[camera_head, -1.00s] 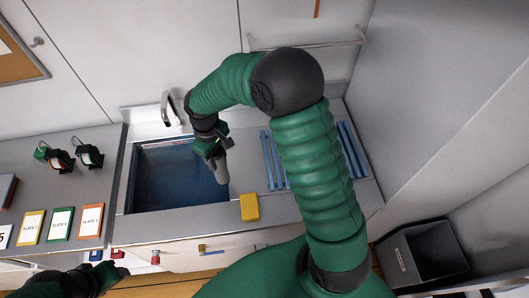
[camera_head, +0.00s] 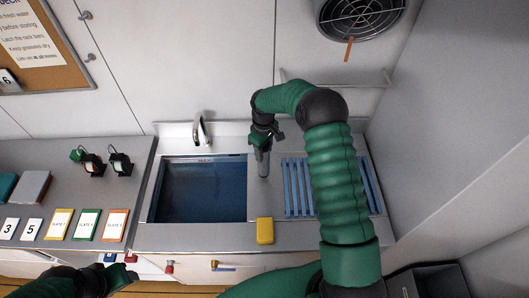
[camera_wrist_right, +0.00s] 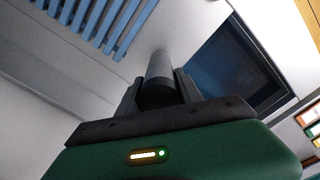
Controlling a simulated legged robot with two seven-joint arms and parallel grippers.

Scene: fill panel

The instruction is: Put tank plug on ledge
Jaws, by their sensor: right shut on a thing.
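My right gripper (camera_head: 263,147) is shut on a grey cylindrical plug (camera_head: 263,165). In the head view the plug hangs down from the fingers over the strip between the water-filled tank (camera_head: 203,190) and the blue slatted rack. In the right wrist view the plug (camera_wrist_right: 159,68) sits between the two dark fingers, with the blue slats upper left and the tank right. I cannot tell whether the plug touches the counter. The ledge (camera_head: 226,236) seems to be the flat metal counter surface around the tank. My left gripper (camera_head: 130,278) is at the bottom left, small and dark; its jaws are unclear.
A yellow block (camera_head: 265,230) lies in front of the strip. The blue slatted rack (camera_head: 300,187) lies right of it. A faucet (camera_head: 201,130) stands behind the tank. Coloured slates (camera_head: 86,224) and two dark devices (camera_head: 120,164) are on the left counter.

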